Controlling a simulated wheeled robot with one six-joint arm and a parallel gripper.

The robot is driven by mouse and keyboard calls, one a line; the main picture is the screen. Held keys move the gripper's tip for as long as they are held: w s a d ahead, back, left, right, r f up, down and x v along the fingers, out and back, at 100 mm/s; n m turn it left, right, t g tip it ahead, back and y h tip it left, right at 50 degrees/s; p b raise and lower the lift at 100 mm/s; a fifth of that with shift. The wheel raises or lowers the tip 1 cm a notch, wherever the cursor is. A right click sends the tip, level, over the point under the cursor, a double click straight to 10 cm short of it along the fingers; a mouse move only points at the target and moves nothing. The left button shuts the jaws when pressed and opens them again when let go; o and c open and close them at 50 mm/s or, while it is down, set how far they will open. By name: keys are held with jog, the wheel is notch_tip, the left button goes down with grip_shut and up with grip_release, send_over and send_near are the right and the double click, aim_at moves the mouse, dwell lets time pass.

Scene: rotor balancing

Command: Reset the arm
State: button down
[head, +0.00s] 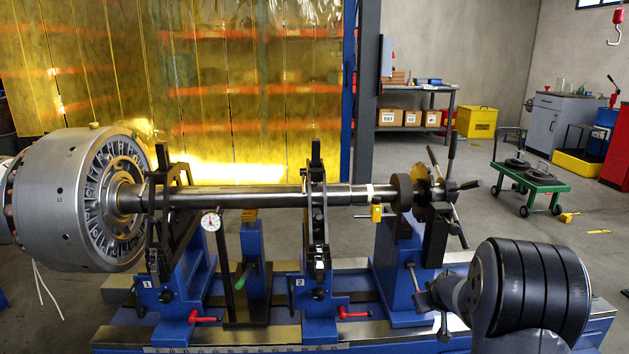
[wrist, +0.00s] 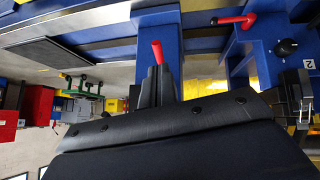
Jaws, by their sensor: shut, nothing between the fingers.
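My arm comes in at the lower right of the head view, its black ribbed sleeve in front of the machine. My gripper (head: 422,299) points left at the sleeve's end, in front of the blue tailstock-side support (head: 398,285). It is shut and empty. In the wrist view the gripper's dark fingers (wrist: 155,86) show past the edge of the black cover, which hides the lower part of the picture. A red lever (wrist: 157,50) shows just beyond the fingertips; I cannot tell its distance from them.
A shaft (head: 250,195) lies across the pedestals, with a large silver rotor (head: 75,200) at left. Red levers (head: 352,314) stick out near the front. A dial gauge (head: 211,222) stands by pedestal 1. A green cart (head: 530,180) stands behind on open floor.

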jog(key=w+r+b+x, duration=0.1)
jog(key=b+x, duration=0.1)
jog(key=x, duration=0.7)
jog(key=shift+w+b, duration=0.3)
jog(key=shift+w, duration=0.1)
jog(key=shift+d+f, duration=0.1)
